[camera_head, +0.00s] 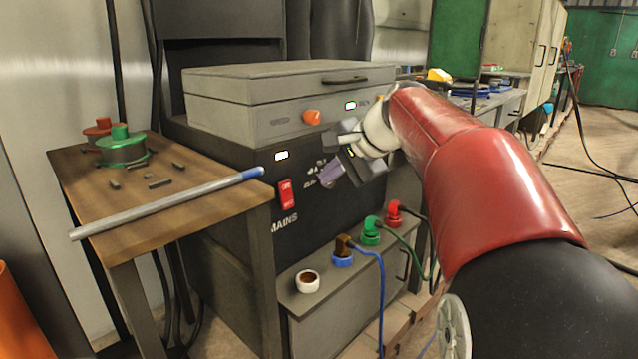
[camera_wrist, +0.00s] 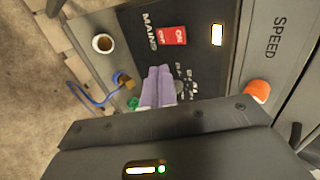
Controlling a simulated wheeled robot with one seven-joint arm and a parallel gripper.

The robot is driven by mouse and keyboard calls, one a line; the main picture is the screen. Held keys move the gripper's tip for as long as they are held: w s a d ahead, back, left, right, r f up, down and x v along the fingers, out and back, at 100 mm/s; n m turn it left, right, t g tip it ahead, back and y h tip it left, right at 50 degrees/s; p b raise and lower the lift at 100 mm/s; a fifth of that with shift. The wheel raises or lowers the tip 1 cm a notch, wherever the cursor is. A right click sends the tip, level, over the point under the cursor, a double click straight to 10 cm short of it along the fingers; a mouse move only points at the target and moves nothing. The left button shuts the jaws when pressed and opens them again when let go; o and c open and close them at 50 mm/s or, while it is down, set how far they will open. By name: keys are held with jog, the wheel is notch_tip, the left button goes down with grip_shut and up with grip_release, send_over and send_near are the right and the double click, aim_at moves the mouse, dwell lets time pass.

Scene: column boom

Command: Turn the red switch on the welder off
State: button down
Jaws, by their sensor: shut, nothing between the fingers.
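The red switch (camera_head: 286,193) is on the black front panel of the welder (camera_head: 262,222), above the word MAINS. In the wrist view the red switch (camera_wrist: 171,36) shows two labelled halves; I cannot tell clearly which half is pressed in. A small white lamp (camera_head: 282,156) above it is lit. My gripper (camera_head: 326,177) has purple fingers and is in front of the panel, to the right of the switch and apart from it. In the wrist view my gripper (camera_wrist: 158,72) is shut and empty, with its fingertips below the switch in the picture. The fingers hide part of the panel markings.
A grey unit with an orange knob (camera_head: 311,117) sits on top. Below the panel is a ledge with a white-ringed socket (camera_head: 307,281) and blue, green and red plugs with cables. A wooden table (camera_head: 190,204) at left carries a metal pipe (camera_head: 165,204) whose blue end is close to the switch.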

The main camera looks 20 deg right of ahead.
jog(key=shift+v, duration=0.85)
jog(key=shift+s+f+b, duration=0.55)
jog(key=shift+f+b, duration=0.15)
jog(key=shift+f, duration=0.1)
jog(key=shift+a, duration=0.1)
send_near(288, 204)
notch_tip(288, 204, down, 4)
jog(key=w, duration=0.1)
jog(key=w+a, duration=0.1)
jog(key=shift+w+a, duration=0.2)
jog(key=shift+w, duration=0.2)
jog(key=shift+w+a+f, duration=0.1)
jog(key=shift+w+a, duration=0.25)
jog(key=shift+w, duration=0.25)
